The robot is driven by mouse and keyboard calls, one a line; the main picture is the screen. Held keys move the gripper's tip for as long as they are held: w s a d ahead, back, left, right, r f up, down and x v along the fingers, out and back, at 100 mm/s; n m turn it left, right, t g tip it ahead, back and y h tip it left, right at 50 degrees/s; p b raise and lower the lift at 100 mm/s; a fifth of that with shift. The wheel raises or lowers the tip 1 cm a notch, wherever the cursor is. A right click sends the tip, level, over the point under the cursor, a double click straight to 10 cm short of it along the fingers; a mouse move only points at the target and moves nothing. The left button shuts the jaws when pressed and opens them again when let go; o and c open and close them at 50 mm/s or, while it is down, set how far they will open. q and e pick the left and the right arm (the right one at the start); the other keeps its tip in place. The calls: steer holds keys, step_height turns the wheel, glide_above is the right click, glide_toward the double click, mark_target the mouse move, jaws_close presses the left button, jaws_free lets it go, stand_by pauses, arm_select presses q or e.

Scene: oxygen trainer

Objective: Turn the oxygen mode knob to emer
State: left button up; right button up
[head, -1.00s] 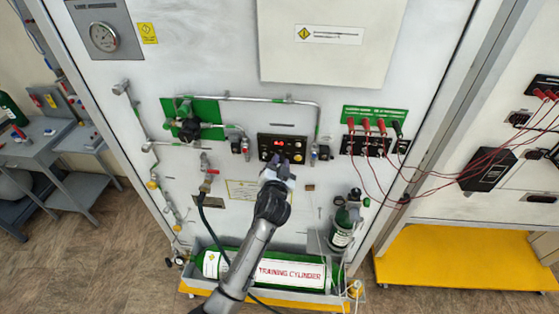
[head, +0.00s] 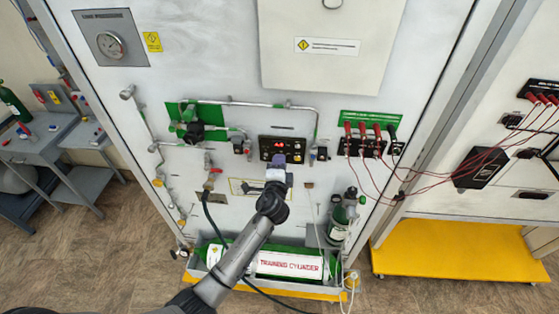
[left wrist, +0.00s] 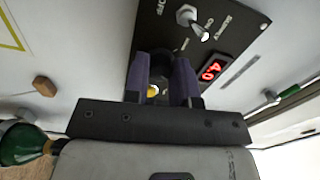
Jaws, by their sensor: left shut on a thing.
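The black oxygen control panel (head: 286,143) is on the white wall, with a lit red display that also shows in the left wrist view (left wrist: 212,67). My left gripper (head: 279,165) is at the panel's lower edge. In the left wrist view its two purple fingers (left wrist: 164,76) are shut on a dark knob (left wrist: 162,64) on the panel. The fingers hide most of the knob, so I cannot tell its pointer setting. A metal toggle switch (left wrist: 190,18) sits beside small white lettering on the panel. My right gripper is out of view.
Metal pipes and a black regulator (head: 192,131) are left of the panel. Red leads (head: 364,132) plug in on the right. A green training cylinder (head: 290,264) lies below, and a small upright cylinder (head: 340,222) stands to the lower right.

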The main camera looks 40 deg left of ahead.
arm_select(q)
steer(key=m+p, duration=0.2)
steer(key=m, duration=0.3)
steer(key=shift+m+p, duration=0.3)
stand_by(0.5)
steer(key=o, duration=0.9)
steer(key=shift+s+d, duration=0.1)
steer(key=shift+b+v, duration=1)
steer(key=shift+v, duration=5.75)
